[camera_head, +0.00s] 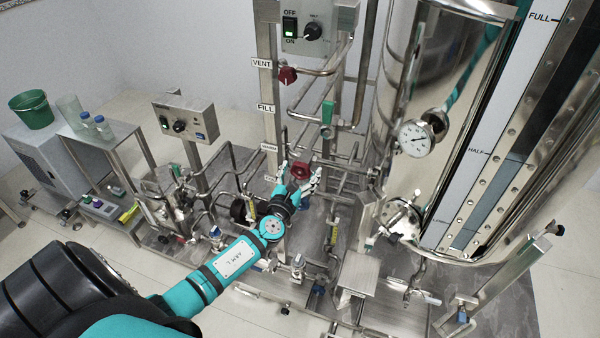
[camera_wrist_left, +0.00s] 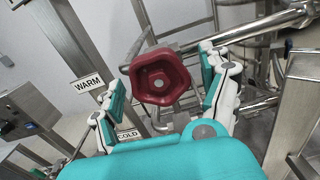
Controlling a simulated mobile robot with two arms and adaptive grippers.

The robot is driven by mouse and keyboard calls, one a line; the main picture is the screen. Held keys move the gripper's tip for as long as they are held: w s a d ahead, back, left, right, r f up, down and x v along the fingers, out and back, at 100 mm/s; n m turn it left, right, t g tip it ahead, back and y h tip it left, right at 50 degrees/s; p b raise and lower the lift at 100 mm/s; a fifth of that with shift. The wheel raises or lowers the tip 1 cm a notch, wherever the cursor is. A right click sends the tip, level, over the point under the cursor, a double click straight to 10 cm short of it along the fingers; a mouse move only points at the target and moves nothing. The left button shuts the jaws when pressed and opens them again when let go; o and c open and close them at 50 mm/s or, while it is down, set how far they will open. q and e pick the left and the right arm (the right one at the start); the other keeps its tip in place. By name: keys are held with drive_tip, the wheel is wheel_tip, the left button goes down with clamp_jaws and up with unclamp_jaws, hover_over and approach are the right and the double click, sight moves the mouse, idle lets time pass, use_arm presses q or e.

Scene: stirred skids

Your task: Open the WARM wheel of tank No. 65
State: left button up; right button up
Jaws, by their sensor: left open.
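A dark red wheel (camera_wrist_left: 160,77) shows in the left wrist view, face on, with a WARM label (camera_wrist_left: 88,83) on the post to its left. A COLD label (camera_wrist_left: 128,134) is lower on that post. In the head view the red wheel (camera_head: 300,169) is partly hidden by my gripper. My left gripper (camera_head: 301,181) is open, with its fingers on either side of the wheel; no finger clearly touches it. No tank number is readable. My right gripper is not in view.
A large steel tank (camera_head: 400,75) with a dial gauge (camera_head: 415,138) stands at the right. A VENT wheel (camera_head: 287,75) and a green-handled valve (camera_head: 327,112) are above. Steel pipes crowd the area around the gripper. A switch box (camera_head: 186,122) stands left.

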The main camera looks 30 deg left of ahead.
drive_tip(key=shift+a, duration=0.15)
use_arm(q)
drive_tip(key=c, duration=1.2)
drive_tip(key=shift+o, duration=0.2)
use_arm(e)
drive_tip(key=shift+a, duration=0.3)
